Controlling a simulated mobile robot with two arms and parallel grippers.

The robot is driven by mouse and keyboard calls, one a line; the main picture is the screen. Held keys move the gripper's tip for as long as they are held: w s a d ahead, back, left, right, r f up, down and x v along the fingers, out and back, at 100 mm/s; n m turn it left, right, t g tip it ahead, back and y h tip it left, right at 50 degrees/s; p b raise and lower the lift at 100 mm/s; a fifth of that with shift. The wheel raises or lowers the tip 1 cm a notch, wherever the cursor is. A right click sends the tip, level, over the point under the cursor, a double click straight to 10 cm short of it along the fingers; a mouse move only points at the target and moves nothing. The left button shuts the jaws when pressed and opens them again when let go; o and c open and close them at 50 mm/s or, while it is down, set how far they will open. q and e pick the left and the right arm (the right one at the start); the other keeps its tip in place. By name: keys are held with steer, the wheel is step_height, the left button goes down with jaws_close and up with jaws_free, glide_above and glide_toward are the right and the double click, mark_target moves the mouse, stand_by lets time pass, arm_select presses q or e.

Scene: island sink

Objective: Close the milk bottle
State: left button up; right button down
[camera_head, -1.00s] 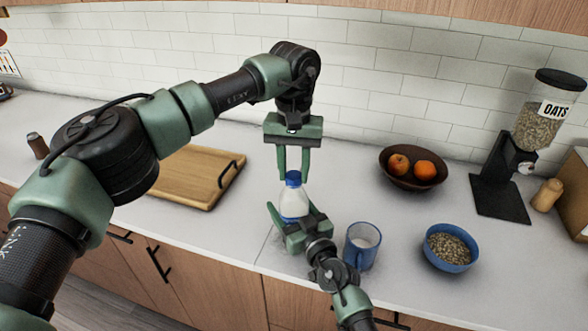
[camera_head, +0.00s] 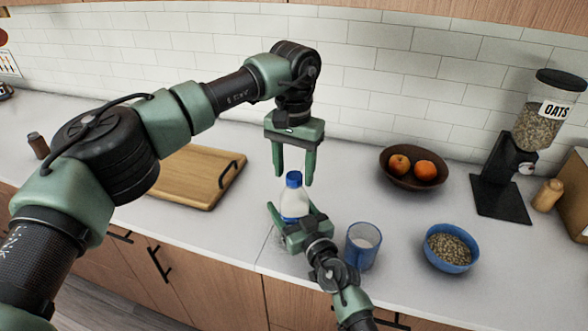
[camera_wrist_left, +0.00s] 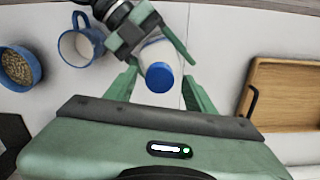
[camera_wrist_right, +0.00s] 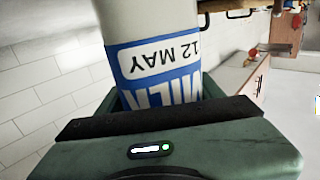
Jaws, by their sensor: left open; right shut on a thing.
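The milk bottle (camera_head: 294,204) stands upright on the counter, white with a blue cap (camera_head: 293,179) on its top. My right gripper (camera_head: 296,216) is shut around the bottle's body from the front. The right wrist view shows the bottle's blue label (camera_wrist_right: 160,68) close up between the fingers. My left gripper (camera_head: 294,176) points down from above and is open, its fingers on either side of the cap with a gap. In the left wrist view the blue cap (camera_wrist_left: 159,77) lies between the spread fingers. Whether the cap is fully screwed down cannot be told.
A blue mug (camera_head: 362,246) stands close to the right of my right gripper. A blue bowl of oats (camera_head: 450,248), a fruit bowl (camera_head: 413,168) and an oats dispenser (camera_head: 520,145) are farther right. A wooden tray (camera_head: 190,180) lies left.

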arm_select(q)
steer(key=shift+r, duration=2.2)
steer(key=shift+c, duration=0.3)
